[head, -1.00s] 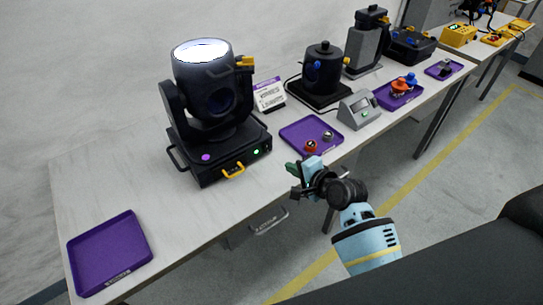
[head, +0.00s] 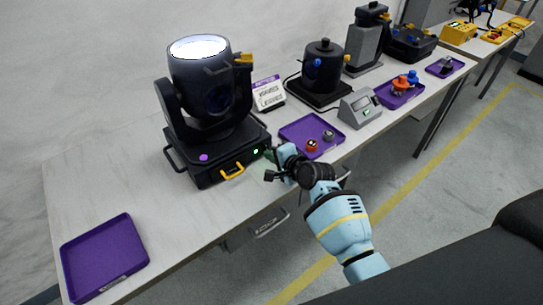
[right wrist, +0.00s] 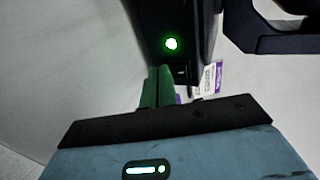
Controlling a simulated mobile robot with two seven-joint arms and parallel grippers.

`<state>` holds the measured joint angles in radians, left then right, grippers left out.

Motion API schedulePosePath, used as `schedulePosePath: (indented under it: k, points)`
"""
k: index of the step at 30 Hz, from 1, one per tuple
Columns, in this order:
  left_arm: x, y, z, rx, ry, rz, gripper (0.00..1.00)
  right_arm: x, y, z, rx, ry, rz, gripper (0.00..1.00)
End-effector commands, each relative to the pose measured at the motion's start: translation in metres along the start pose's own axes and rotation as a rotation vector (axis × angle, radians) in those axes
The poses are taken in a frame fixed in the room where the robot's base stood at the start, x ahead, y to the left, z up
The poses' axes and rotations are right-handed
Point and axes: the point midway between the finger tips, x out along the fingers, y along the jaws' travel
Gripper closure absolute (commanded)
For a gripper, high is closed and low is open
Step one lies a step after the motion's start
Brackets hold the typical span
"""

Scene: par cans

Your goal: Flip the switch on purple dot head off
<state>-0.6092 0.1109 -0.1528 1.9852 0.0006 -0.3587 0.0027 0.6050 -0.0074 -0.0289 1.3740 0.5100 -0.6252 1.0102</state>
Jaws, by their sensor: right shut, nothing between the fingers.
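The purple dot head (head: 212,105) is a black moving-head lamp on the near table, with a bright white lens on top. A purple dot (head: 203,157) marks its base. A green light (head: 256,152) glows at the right end of the base's front; the right wrist view shows a green-ringed light (right wrist: 171,44) on the dark base. The switch itself is hard to make out. My right gripper (head: 270,172) is shut and empty, just in front of the base's right corner. Its green fingers (right wrist: 158,88) point at the base below the light. My left gripper is not in view.
A purple tray (head: 104,252) lies empty at the table's left end. Another purple tray (head: 292,129), right of the lamp, holds a red and a grey knob-like part. A grey box with a screen (head: 360,108) stands beyond it. A yellow handle (head: 232,172) sticks out from the base.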

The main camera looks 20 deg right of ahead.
Motion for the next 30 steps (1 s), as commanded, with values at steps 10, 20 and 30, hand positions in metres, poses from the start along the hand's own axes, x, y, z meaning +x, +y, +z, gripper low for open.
schedulePosePath:
  k: [10,20,30]
  points:
    - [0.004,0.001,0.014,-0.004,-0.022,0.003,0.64,0.005,0.007,0.000,0.002,-0.002,-0.038,1.00]
    - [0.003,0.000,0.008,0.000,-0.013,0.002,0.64,0.003,-0.001,0.000,0.000,-0.001,-0.042,1.00]
    - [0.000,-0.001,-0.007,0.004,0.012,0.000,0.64,-0.001,-0.012,0.000,-0.001,-0.001,-0.045,1.00]
